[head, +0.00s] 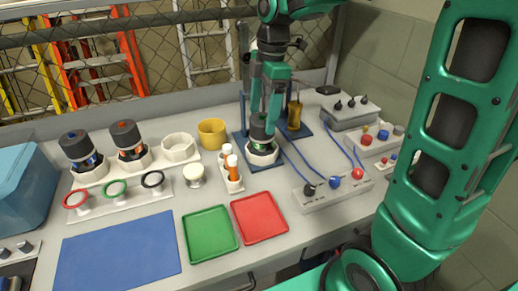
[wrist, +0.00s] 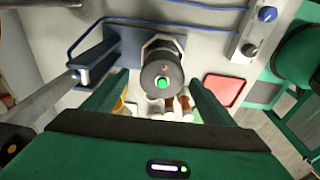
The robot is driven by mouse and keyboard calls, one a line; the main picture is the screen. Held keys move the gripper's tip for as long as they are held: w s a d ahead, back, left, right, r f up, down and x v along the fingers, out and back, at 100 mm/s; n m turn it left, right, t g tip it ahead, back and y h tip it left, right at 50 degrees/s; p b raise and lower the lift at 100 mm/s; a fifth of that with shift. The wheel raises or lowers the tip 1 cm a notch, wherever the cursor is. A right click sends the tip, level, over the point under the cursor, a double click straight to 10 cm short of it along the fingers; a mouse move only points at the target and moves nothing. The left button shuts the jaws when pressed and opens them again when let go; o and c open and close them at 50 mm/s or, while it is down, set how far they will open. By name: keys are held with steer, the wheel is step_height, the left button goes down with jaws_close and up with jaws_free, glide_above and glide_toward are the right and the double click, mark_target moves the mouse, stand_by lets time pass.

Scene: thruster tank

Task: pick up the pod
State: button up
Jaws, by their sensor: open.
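A dark cylindrical pod (head: 261,131) with a green band stands upright in a white holder (head: 263,158) on a blue stand plate (head: 277,163). In the wrist view the pod (wrist: 161,70) shows its round dark top with a green light, centred between the fingers. My gripper (head: 264,110) is open and points down at the pod, with one finger towards each side of it. It also shows in the wrist view (wrist: 158,82). Gaps show between fingers and pod there; I cannot tell how far down the fingertips reach. The fingers partly hide the pod in the head view.
Two similar pods, one with blue (head: 80,148) and one with orange (head: 128,138), stand on a white rack at left. A rack of small bottles (head: 232,172) stands close left of the holder. Stand posts (head: 295,110) and a cabled switch box (head: 332,191) are close right.

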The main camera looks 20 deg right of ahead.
mark_target(261, 132)
steer(key=shift+s+a+f, duration=0.1)
steer(key=shift+a+f, duration=0.1)
steer(key=shift+f, duration=1.45)
steer(key=shift+a+f, duration=0.15)
steer(key=shift+f, duration=1.5)
steer(key=shift+c, duration=0.3)
steer(key=c, duration=1.7)
